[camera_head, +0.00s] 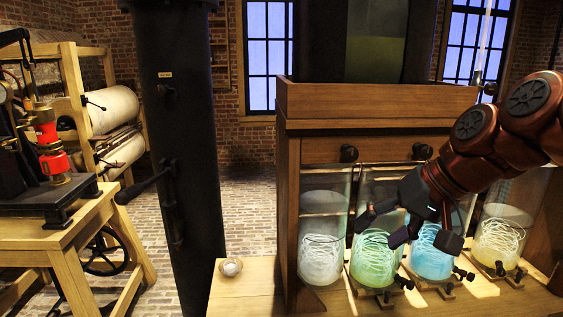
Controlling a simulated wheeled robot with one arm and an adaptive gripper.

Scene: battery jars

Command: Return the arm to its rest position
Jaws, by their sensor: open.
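My arm (480,150) reaches in from the right edge. My gripper (403,232) is open, with dark fingers spread and nothing seen between them. It hangs in front of the jars and hides parts of the second and third from the left. The glass jars stand in a row in a wooden cabinet: a whitish one (320,258), a green one (371,262), a blue one (431,262) and a yellowish one (497,244). Each holds a pale coil. I cannot tell whether the fingers touch a jar.
The wooden cabinet (380,103) rises behind my gripper, with dark knobs (349,153). Small dark taps (404,282) stick out below the jars. A black column (180,120) and a wooden machine (75,190) stand further left.

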